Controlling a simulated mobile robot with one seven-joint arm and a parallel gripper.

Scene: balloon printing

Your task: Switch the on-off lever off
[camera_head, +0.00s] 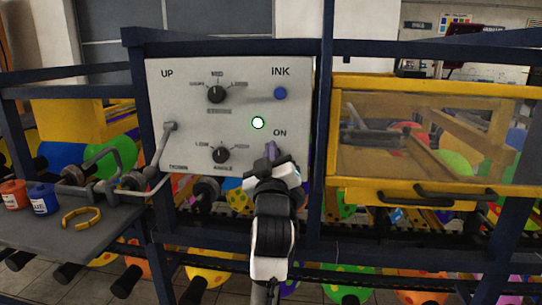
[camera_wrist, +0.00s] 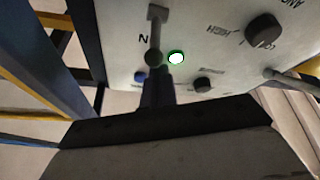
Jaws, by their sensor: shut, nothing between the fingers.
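The control panel (camera_head: 235,70) is white, with the on-off lever (camera_head: 270,150) at its lower right, just below the "ON" label. My gripper (camera_head: 270,163) is in front of the lever and hides part of it. In the wrist view the panel appears turned over, and the lever (camera_wrist: 156,32) is a dark grey bar beside the "ON" lettering. My shut, empty fingers (camera_wrist: 158,80) point at the panel close to the lever's rounded end. I cannot tell whether they touch it. The round indicator light (camera_head: 258,122) glows white with a green rim; it also shows in the wrist view (camera_wrist: 176,58).
Two black knobs (camera_head: 216,94) (camera_head: 221,155) and a blue ink button (camera_head: 280,94) are on the panel. A grey up-down lever (camera_head: 167,145) is at its left edge. A yellow-framed window (camera_head: 430,88) is to the right; a grey shelf (camera_head: 110,235) with ink bottles is at left.

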